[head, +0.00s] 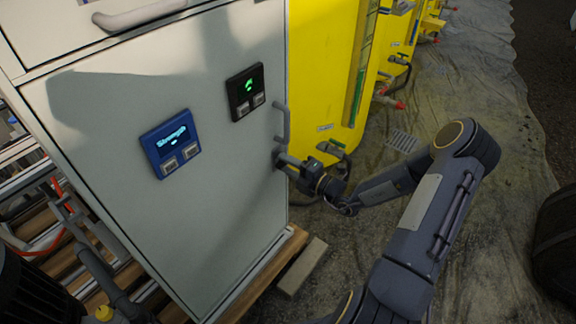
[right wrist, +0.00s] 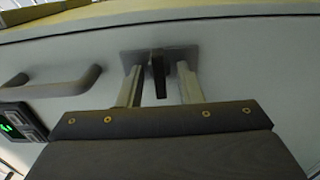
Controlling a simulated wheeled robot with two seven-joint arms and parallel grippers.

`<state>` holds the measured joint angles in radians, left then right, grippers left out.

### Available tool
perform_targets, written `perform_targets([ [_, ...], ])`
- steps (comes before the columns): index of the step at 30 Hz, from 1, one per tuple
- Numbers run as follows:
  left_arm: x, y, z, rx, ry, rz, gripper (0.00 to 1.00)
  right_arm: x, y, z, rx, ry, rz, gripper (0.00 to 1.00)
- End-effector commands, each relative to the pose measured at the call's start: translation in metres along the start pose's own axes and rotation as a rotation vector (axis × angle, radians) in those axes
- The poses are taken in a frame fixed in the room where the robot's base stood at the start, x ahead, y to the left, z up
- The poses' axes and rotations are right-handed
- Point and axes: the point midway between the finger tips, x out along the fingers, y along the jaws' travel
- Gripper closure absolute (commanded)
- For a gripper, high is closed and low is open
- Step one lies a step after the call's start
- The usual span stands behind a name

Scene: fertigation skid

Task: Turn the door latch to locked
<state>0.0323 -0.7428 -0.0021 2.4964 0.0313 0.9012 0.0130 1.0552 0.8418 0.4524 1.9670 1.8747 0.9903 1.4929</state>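The grey cabinet door (head: 215,190) is closed, with a handle (head: 283,122) near its right edge. The door latch (right wrist: 158,72) is a dark lever on a grey plate (right wrist: 178,54), seen in the right wrist view. My right gripper (right wrist: 159,88) is open, with one finger on each side of the lever and a visible gap on both sides. In the head view the right gripper (head: 284,160) is at the door's right edge, just below the handle, and hides most of the latch. My left gripper is not in view.
A blue display panel (head: 171,143) and a black panel with a green symbol (head: 245,91) are on the door. Yellow tanks (head: 325,60) with valves stand beside the cabinet. A wooden pallet edge (head: 262,275) and a loose block (head: 302,266) lie below.

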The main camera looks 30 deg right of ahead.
Motion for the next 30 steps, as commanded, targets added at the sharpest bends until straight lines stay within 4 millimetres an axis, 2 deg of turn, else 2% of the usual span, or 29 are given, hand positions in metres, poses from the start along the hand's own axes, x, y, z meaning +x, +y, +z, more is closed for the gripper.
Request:
perform_targets([
  [3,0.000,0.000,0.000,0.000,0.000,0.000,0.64,0.000,0.000,0.000,0.000,0.000,0.000,0.69],
  [10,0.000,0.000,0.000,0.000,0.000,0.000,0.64,0.000,0.000,0.000,-0.001,0.000,0.000,0.99],
  [11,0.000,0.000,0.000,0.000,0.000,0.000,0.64,0.000,0.000,0.000,-0.001,0.000,0.000,1.00],
  [20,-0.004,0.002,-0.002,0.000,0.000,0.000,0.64,-0.001,0.001,0.000,-0.043,0.001,-0.002,1.00],
  [30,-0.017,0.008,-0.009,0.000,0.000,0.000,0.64,0.000,0.002,0.000,-0.271,0.002,-0.002,1.00],
])
